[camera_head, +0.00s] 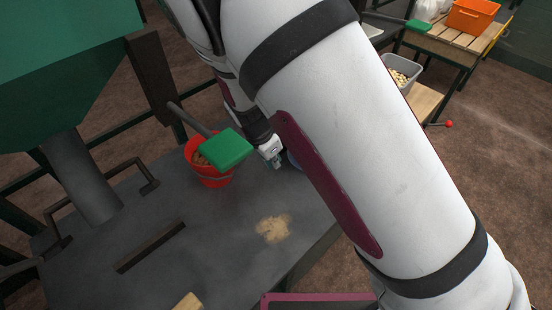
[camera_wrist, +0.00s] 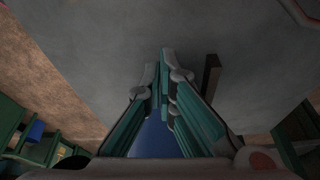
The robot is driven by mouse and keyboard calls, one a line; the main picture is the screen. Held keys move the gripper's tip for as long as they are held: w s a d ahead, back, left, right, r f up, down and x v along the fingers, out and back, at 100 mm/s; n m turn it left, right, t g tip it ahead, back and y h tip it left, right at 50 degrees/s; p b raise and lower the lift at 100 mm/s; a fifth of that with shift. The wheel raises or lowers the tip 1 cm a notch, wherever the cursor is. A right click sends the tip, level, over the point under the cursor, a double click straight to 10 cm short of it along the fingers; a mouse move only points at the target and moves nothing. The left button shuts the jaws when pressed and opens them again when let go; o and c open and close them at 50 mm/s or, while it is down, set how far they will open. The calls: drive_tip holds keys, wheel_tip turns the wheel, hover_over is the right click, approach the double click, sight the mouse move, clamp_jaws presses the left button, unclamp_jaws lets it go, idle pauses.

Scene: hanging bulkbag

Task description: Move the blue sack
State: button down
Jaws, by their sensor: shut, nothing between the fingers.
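A blue thing (camera_head: 293,160), which may be the blue sack, shows as a small sliver on the dark grey table beside my gripper (camera_head: 272,158). My arm hides the rest of it. In the wrist view a blue surface (camera_wrist: 155,138) shows between and below the fingers, partly hidden by them; its full shape cannot be told. My gripper (camera_wrist: 160,75) has its fingertips together over the grey tabletop. It is shut and empty.
The dark grey table (camera_head: 215,265) holds a red bucket (camera_head: 208,178), a green-bladed scoop (camera_head: 226,150), spilled tan grains (camera_head: 273,228) and a dark bar (camera_head: 151,247). A green hopper (camera_head: 65,60) stands at left. A wooden table (camera_head: 450,52) with an orange crate (camera_head: 472,15) stands upper right.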

sight(283, 180)
drive_tip(key=b+x, duration=0.1)
drive_tip(key=x, duration=0.7)
drive_tip(key=shift+d+f, duration=0.1)
drive_tip(key=shift+f, duration=0.2)
drive_tip(key=shift+w+d+r, duration=0.3)
drive_tip(key=shift+w+d, duration=0.55)
drive_tip(key=shift+d, duration=0.15)
drive_tip(key=shift+w+d, duration=0.4)
drive_tip(key=shift+d, duration=0.05)
drive_tip(key=shift+d+b, duration=0.1)
drive_tip(key=shift+b, duration=0.2)
drive_tip(key=w+d, duration=0.2)
drive_tip(key=shift+w+d+b, duration=0.2)
drive_tip(key=shift+d+b, duration=0.15)
drive_tip(key=shift+d, duration=0.05)
